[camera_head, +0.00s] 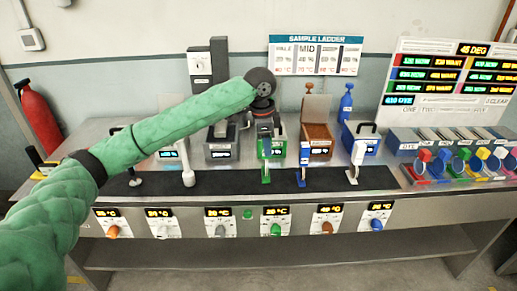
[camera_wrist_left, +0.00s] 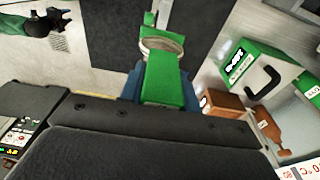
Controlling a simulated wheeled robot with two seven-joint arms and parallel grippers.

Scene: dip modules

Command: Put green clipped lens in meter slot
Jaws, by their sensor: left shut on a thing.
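My left gripper (camera_head: 264,120) is above the bench near the green module (camera_head: 272,147) in the head view. In the left wrist view my left gripper (camera_wrist_left: 160,105) is shut on a green clip, the green clipped lens (camera_wrist_left: 163,75), with a greyish ring at its far end. The held lens is hard to make out in the head view, where the gripper is small and dark. A green upright piece (camera_head: 265,172) shows in front of the green module. I cannot tell which opening is the meter slot.
A dark mat (camera_head: 330,181) runs along the bench front. Behind it stand a grey module (camera_head: 221,150), a brown module (camera_head: 318,140) and a blue module (camera_head: 362,143). Several coloured round pieces stand on the right, near a rack (camera_head: 408,142). A red extinguisher (camera_head: 38,118) is at left.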

